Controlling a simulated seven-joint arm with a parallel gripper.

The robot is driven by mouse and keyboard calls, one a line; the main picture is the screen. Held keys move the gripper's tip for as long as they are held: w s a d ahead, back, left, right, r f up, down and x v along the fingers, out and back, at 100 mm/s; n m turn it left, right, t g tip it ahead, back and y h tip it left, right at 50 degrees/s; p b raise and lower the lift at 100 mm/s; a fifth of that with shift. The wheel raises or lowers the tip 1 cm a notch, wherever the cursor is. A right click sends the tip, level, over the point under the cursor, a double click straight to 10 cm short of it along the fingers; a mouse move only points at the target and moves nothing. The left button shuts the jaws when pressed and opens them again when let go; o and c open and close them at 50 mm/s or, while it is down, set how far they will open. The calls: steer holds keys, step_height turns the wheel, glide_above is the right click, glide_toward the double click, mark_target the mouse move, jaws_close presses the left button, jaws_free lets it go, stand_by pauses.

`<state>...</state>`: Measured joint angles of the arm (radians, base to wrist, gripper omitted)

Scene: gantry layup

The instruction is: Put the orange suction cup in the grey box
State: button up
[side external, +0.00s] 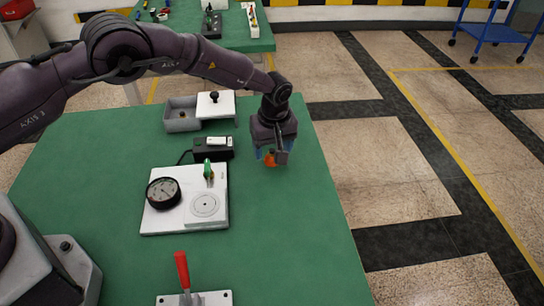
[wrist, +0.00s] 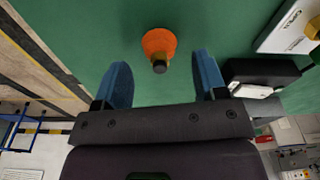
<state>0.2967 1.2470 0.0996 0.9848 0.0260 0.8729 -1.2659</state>
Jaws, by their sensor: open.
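The orange suction cup (side external: 270,160) is on the green table, just below my gripper (side external: 270,152). In the wrist view the orange cup (wrist: 158,42) has a dark fitting on its near end. It lies just ahead of my gripper's two blue fingers (wrist: 162,72), roughly midway between them. The fingers are apart and nothing is held. The grey box (side external: 172,126) stands at the back of the table, left of my gripper. A white lid with a black knob (side external: 216,105) sits at its right side. The box's left part is open, with a small brownish thing inside.
A black unit with a white top piece (side external: 212,155) lies left of my gripper. A white panel (side external: 160,222) carries a dial gauge, a green lever and a round disc. A red-handled clamp (side external: 182,272) is at the front. The table's right side is clear.

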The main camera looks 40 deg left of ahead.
steer(key=shift+w+a+f, duration=0.15)
steer(key=shift+f, duration=1.1)
steer(key=c, duration=1)
steer(key=shift+r, duration=0.1)
steer(key=shift+c, duration=0.2)
